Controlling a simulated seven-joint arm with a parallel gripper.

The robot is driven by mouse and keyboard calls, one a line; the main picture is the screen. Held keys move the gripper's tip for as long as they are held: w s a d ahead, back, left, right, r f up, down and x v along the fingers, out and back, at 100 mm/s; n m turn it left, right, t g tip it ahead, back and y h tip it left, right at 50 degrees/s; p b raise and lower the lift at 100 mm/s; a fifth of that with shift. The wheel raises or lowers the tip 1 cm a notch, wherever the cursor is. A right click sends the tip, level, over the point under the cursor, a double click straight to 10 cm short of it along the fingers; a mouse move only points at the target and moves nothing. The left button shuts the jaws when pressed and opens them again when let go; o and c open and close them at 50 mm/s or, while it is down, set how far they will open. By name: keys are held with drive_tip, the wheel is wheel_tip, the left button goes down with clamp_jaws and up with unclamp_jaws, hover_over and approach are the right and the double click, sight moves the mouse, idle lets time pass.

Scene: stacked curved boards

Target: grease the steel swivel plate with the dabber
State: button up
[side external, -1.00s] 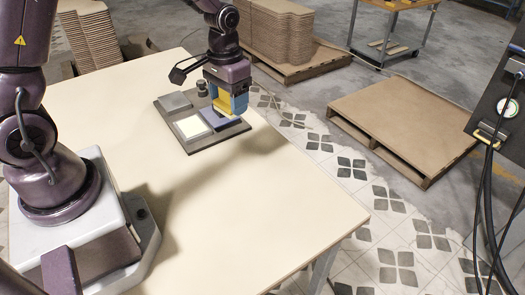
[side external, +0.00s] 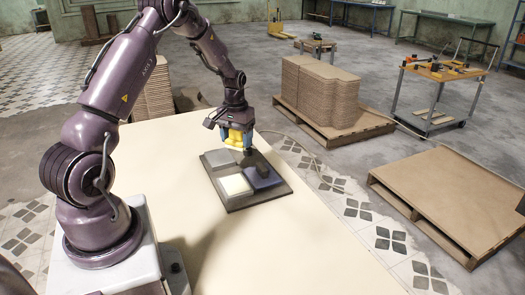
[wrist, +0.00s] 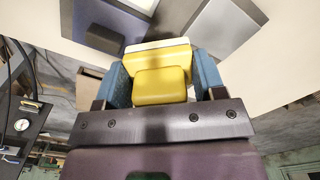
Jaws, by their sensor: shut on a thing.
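My gripper (side external: 236,142) is shut on a yellow dabber (wrist: 160,84), which has a white pad along its far edge in the wrist view. The dabber also shows in the side view (side external: 234,139), above the back part of a dark board (side external: 244,205). A flat grey plate (side external: 217,159), which looks like the steel swivel plate, lies at the board's back left, just below the dabber. A shiny grey surface (wrist: 222,22) at the wrist view's top right may be the same plate. I cannot tell whether the dabber touches it.
The board also bears a cream pad (side external: 235,184), a blue pad (side external: 263,177) and a dark knob-like piece (side external: 248,161). The cream table (side external: 225,250) is clear in front. Stacked curved boards (side external: 318,90) and an empty pallet (side external: 450,195) stand on the floor beyond.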

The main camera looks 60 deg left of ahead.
drive_tip(key=n, duration=0.2)
approach(217, 150)
drive_tip(key=d, duration=0.1)
drive_tip(key=s+d, duration=0.1)
drive_tip(key=shift+s+d+f, duration=0.2)
drive_tip(key=shift+s+d, duration=0.05)
drive_tip(key=shift+d, duration=0.15)
drive_tip(key=a+r, duration=0.2)
drive_tip(key=a, duration=0.2)
drive_tip(key=shift+w+d+f, duration=0.15)
drive_tip(key=shift+f, duration=1.95)
drive_tip(key=shift+w+d+f, duration=0.1)
drive_tip(key=shift+f, duration=1.95)
drive_tip(key=shift+d+f, duration=0.1)
drive_tip(key=shift+d, duration=0.25)
drive_tip(key=shift+c, duration=0.3)
drive_tip(key=shift+d, duration=4.55)
drive_tip(key=shift+a, duration=5)
drive_tip(key=shift+w+d, duration=0.45)
drive_tip(key=shift+d, duration=4.7)
drive_tip(key=shift+s+a, duration=0.1)
drive_tip(key=shift+a, duration=5.05)
wheel_tip(217, 150, up, 8)
